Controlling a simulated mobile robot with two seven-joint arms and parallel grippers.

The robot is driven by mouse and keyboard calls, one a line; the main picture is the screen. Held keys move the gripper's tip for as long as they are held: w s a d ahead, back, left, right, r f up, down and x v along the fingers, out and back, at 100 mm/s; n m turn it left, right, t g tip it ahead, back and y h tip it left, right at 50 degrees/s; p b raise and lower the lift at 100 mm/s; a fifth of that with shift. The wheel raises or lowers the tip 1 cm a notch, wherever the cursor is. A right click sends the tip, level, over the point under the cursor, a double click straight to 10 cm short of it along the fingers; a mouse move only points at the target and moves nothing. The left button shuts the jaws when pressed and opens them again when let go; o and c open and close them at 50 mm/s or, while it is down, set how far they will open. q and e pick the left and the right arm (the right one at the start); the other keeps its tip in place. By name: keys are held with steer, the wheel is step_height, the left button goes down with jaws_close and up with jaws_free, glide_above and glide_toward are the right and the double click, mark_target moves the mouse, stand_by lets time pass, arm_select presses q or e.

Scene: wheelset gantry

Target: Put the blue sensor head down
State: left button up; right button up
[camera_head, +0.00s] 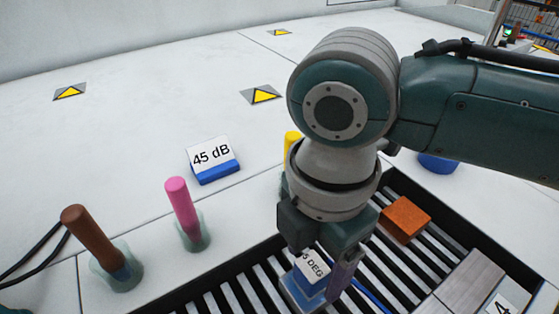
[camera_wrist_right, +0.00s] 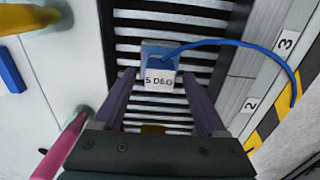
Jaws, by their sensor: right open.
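The blue sensor head (camera_head: 312,266) carries a white label, partly covered in the head view, that reads "5 DEG" in the wrist view. In the right wrist view the sensor head (camera_wrist_right: 160,62) rests on the dark slatted grate (camera_wrist_right: 190,20), with a blue cable (camera_wrist_right: 235,43) curving off to the right. My right gripper (camera_head: 322,284) is directly above it, pointing down. In the wrist view its purple fingers (camera_wrist_right: 160,92) are spread wide, with visible gaps on both sides of the head. My left gripper is not visible.
A brown peg (camera_head: 88,235), a pink peg (camera_head: 182,207) and a partly hidden yellow peg (camera_head: 291,140) stand left of the grate. A blue block labelled "45 dB" (camera_head: 213,160) sits behind them. An orange block (camera_head: 404,217) lies on the grate at right.

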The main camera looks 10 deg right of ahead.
mark_target(314, 266)
step_height(314, 266, up, 11)
steer(key=p, duration=0.3)
steer(key=s+a+f+m+t+y, duration=0.1)
steer(key=s+a+f+m+y, duration=0.15)
steer(key=s+a+m, duration=0.35)
steer(key=s+d+f+m+t+h, duration=0.1)
steer(key=s+d+m, duration=0.5)
steer(key=d+m, duration=0.8)
steer(key=shift+d+f+t+h, duration=0.2)
steer(key=shift+d+t+h, duration=0.5)
steer(key=shift+t, duration=0.1)
steer(key=shift+s+r, duration=0.1)
step_height(314, 266, up, 54)
steer(key=p, duration=5.3)
steer(key=shift+p, duration=0.4)
